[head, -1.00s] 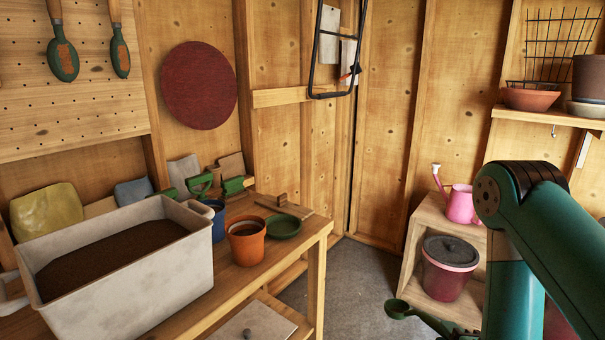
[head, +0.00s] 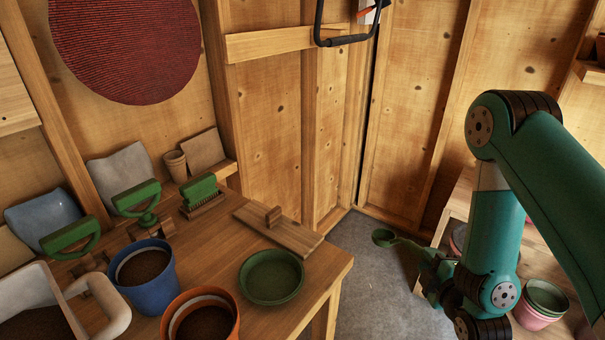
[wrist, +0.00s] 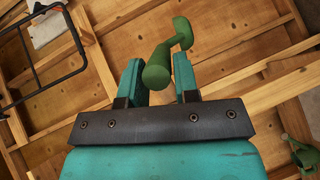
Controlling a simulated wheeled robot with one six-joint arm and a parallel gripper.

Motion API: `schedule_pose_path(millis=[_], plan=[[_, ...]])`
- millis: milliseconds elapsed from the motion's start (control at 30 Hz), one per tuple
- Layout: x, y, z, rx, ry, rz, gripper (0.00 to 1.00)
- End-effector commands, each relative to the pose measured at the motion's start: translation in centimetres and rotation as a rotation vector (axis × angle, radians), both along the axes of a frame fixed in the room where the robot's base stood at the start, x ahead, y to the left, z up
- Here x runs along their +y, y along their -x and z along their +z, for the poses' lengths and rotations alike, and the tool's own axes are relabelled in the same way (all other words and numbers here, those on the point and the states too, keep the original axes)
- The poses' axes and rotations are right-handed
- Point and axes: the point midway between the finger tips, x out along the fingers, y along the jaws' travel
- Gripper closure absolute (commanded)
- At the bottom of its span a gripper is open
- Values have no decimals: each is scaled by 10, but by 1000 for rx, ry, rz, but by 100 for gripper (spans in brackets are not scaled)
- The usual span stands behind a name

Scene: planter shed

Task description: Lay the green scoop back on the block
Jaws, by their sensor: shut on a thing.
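The green scoop (head: 385,238) is in my gripper (head: 432,278), held out over the floor beyond the bench's right end, with its round bowl to the left. In the wrist view the scoop's handle (wrist: 158,68) sits between the two teal jaws of my gripper (wrist: 158,85). A flat wooden board with a small raised wooden block (head: 273,216) lies on the bench, left of the scoop. Other small wooden blocks (head: 152,228) stand by the green-handled tools. I cannot tell which of these is the task's block.
On the bench (head: 325,275) stand a green saucer (head: 272,277), a blue pot (head: 143,275), an orange pot (head: 203,318) and a green brush (head: 200,190). A pale tub (head: 35,295) is at left. Pink and green pots (head: 541,304) are low at right. Bare floor lies beyond the bench.

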Motion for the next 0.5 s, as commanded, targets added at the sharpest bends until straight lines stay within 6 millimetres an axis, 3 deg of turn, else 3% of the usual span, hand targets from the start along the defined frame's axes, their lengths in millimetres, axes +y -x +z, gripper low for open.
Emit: schedule_pose_path(millis=[167, 300, 500], plan=[[69, -35, 44, -59, -9, 171, 100], [144, -59, 79, -108, -23, 325, 100], [225, -70, 116, -156, -43, 463, 100]])
